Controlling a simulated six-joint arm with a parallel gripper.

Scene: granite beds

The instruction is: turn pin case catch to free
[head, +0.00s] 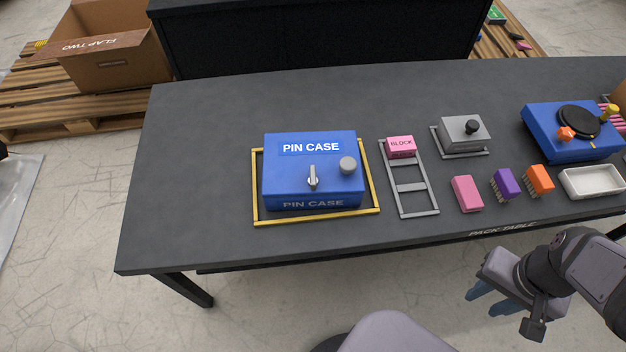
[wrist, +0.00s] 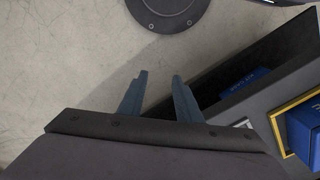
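The blue pin case (head: 282,183) sits inside a yellow frame (head: 320,219) on the left half of the dark table. Its label reads PIN CASE on the top and the front. A light grey catch (head: 313,177) is on the case near its front edge, its lever lying roughly front to back. A round grey knob (head: 348,164) is to the right of the catch. My gripper (head: 480,300) is off the front edge of the table, well right of the case. In the wrist view its two blue fingers (wrist: 155,95) are apart with nothing between them. A corner of a blue box in a yellow frame shows at that view's right edge.
Right of the case stand a grey rack (head: 410,187) with a pink block (head: 400,147), a grey box with a black knob (head: 465,132), several brushes and blocks, a white tray (head: 592,182) and a blue device (head: 568,146). The table left of the case is clear.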

